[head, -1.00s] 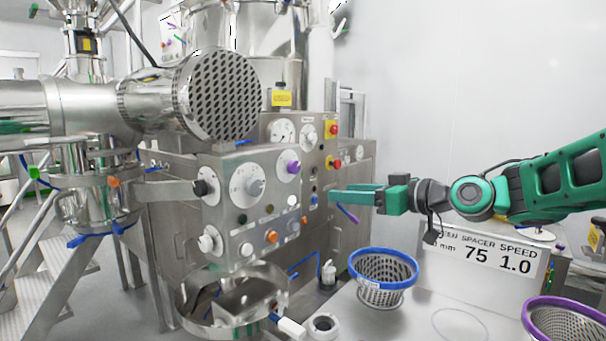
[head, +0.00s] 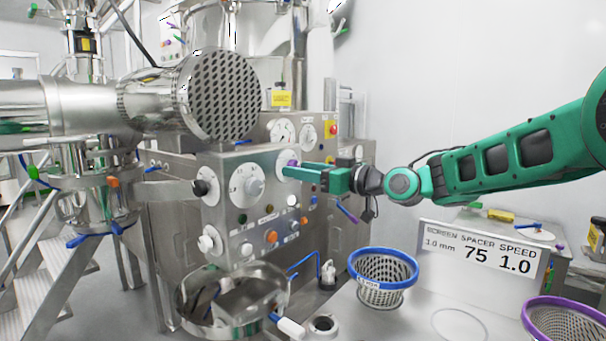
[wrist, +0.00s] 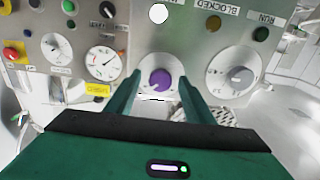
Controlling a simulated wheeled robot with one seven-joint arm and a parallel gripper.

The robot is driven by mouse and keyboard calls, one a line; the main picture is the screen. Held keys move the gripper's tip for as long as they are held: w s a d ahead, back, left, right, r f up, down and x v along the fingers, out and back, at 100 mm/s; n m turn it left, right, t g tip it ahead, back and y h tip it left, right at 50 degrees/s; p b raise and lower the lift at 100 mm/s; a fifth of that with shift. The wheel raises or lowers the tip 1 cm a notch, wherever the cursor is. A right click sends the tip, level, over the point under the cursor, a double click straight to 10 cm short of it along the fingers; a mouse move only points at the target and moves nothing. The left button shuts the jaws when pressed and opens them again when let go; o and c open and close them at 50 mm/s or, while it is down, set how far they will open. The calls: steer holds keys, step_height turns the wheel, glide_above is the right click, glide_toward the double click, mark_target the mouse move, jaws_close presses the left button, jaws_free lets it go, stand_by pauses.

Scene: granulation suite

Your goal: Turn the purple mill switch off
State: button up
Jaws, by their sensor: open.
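The purple mill switch (wrist: 160,79) is a round knob on a white dial. In the wrist view it sits between the tips of my two green fingers. My gripper (wrist: 158,85) is open, with one finger on each side of the knob; I cannot tell whether they touch it. Only a bit of the purple knob (head: 292,163) shows there.
The steel panel (head: 225,225) carries other knobs close by, such as a grey knob (head: 255,187) and a black knob (head: 201,187). Red buttons and gauges are near. A blue-rimmed basket (head: 384,253) stands below my arm, with a purple-rimmed basket (head: 530,308) at right.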

steer(key=shift+w+a, duration=0.15)
steer(key=c, duration=1)
steer(key=shift+c, duration=0.2)
steer(key=shift+n, duration=8.9)
steer(key=shift+f, duration=0.1)
